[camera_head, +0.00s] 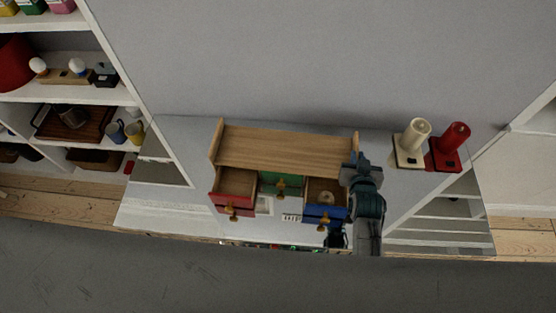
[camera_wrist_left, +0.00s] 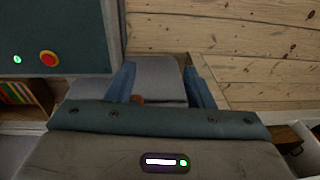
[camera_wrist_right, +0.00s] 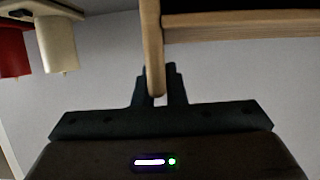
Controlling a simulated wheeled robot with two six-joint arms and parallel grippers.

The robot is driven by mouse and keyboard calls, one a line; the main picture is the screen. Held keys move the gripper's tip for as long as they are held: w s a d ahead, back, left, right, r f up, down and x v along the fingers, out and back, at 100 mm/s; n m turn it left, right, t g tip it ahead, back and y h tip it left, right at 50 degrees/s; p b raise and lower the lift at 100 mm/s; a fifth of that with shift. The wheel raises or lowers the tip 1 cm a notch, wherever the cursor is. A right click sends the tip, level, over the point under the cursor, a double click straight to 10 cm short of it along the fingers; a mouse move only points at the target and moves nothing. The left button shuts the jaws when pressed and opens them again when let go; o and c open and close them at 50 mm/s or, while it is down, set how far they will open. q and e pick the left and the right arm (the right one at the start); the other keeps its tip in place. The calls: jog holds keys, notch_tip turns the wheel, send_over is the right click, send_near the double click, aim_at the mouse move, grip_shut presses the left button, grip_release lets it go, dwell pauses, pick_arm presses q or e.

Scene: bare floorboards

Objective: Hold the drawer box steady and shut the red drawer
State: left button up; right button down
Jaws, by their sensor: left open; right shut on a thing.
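The drawer box (camera_head: 285,147) has a wooden top with raised side panels and stands on a grey table. Its red drawer (camera_head: 236,206) at the left is pulled out and looks empty. The green drawer (camera_head: 281,185) in the middle looks less far out. The blue drawer (camera_head: 324,212) at the right is open with a small pale round thing inside. My right gripper (camera_head: 356,163) is at the box's right side panel; in the right wrist view it is shut on that wooden panel (camera_wrist_right: 154,50). My left gripper (camera_wrist_left: 160,78) shows only in its wrist view, open, fingers apart.
A cream cylinder (camera_head: 417,135) and a red cylinder (camera_head: 455,138) stand on bases at the table's back right. White shelves (camera_head: 70,92) with cups and other items are at the left. Table left of the box is clear.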

pick_arm(q)
jog(key=c, duration=0.7)
jog(key=shift+w+a+r, duration=0.1)
grip_shut()
jog(key=w+d+r+m+t+h, duration=0.1)
jog(key=w+d+r+m+t, duration=0.15)
jog(key=w+r+m, duration=0.8)
jog(key=w+d+r+m+t+h, duration=0.1)
jog(key=w+d+r+m+h, duration=0.1)
jog(key=r, duration=1)
jog(key=w+d+r+m+h, duration=0.1)
jog(key=w+d+r+m, duration=0.1)
jog(key=r, duration=0.9)
jog(key=w+d+r+m+t+h, duration=0.1)
jog(key=w+d+r+m+h, duration=0.15)
jog(key=r, duration=0.95)
jog(key=shift+y, duration=0.45)
jog(key=x, duration=0.9)
jog(key=shift+w+d, duration=0.1)
jog(key=w, duration=0.3)
jog(key=shift+w+d+f, duration=0.1)
jog(key=shift+d+f, duration=0.1)
jog(key=shift+f, duration=0.15)
jog(key=shift+w, duration=0.55)
